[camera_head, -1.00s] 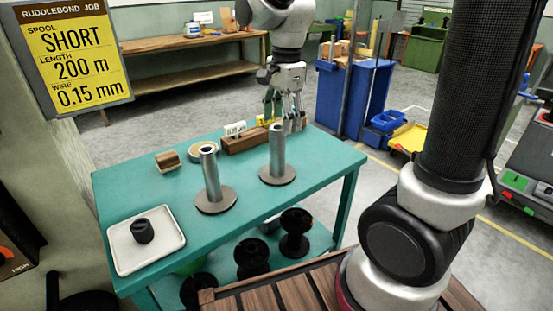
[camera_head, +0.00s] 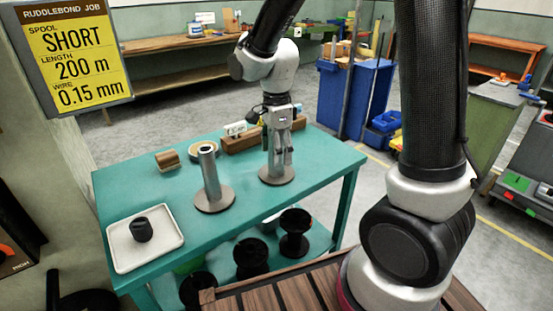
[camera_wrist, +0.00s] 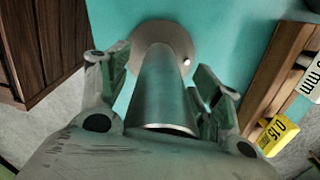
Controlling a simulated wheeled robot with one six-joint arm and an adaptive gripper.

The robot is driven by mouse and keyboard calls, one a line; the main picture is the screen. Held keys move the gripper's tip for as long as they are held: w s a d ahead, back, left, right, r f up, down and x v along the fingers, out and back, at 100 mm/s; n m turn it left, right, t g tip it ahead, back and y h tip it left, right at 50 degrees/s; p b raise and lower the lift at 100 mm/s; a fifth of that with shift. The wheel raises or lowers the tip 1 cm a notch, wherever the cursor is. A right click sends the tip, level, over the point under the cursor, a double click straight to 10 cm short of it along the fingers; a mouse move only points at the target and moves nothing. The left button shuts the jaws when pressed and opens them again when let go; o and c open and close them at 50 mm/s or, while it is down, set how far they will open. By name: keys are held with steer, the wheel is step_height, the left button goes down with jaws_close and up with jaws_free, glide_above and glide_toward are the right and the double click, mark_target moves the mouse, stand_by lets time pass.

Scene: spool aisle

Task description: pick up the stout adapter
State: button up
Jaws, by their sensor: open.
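Two grey metal cylinders stand upright on round bases on the teal table. My gripper (camera_head: 278,152) is over the right cylinder (camera_head: 270,161) and hides most of it; its round base (camera_head: 278,178) shows below. In the wrist view this cylinder (camera_wrist: 163,92) stands between the open fingers of my gripper (camera_wrist: 160,82), one on each side. I cannot tell whether they touch it. The left cylinder (camera_head: 209,174) stands free. A small black cup-like piece (camera_head: 141,229) sits in a white tray (camera_head: 172,240). No label shows which is the stout adapter.
A wooden block (camera_head: 238,143) with a small white label stands behind the right cylinder; a yellow label (camera_wrist: 272,134) shows in the wrist view. A small wooden block (camera_head: 167,160) and a ring-shaped roll (camera_head: 197,152) lie farther back. Black spools (camera_head: 295,233) stand on the lower shelf.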

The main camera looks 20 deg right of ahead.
steer(key=shift+r, duration=0.1)
steer(key=c, duration=1.3)
